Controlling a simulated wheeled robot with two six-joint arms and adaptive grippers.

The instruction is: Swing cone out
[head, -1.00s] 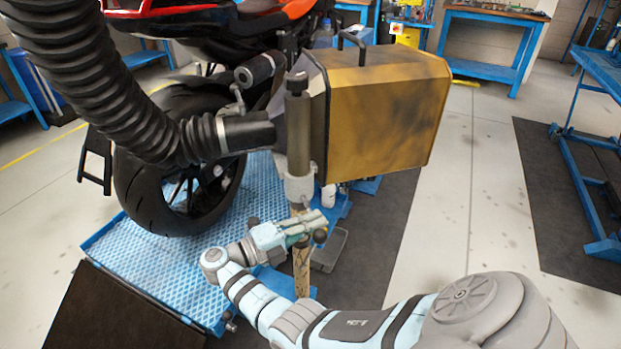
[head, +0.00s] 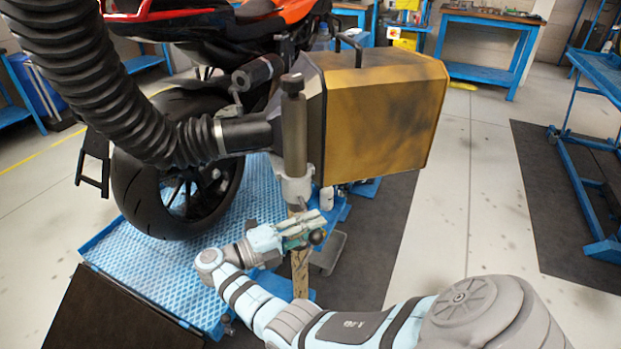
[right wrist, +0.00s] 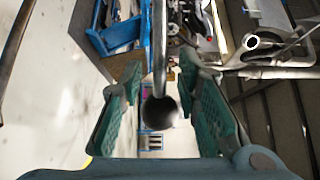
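A black cone (head: 246,134) sits at the end of the thick ribbed hose, behind a silver clamp. It points at the yellow-and-black box on the upright post, beside the motorcycle's rear wheel. My right gripper (head: 318,228) is low in front of the post (head: 295,130), below the box and the cone. In the right wrist view its green-padded fingers (right wrist: 166,112) are wide apart. A grey rod with a dark round end (right wrist: 160,110) shows between them, apart from both pads. I cannot tell how deep it lies. My left gripper is in neither view.
The yellow box (head: 380,115) overhangs the space above my right gripper. The motorcycle wheel (head: 175,170) stands on a blue lift platform (head: 150,265). The ribbed hose (head: 110,90) fills the upper left. Grey floor (head: 455,220) is clear at right, before a blue bench (head: 575,170).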

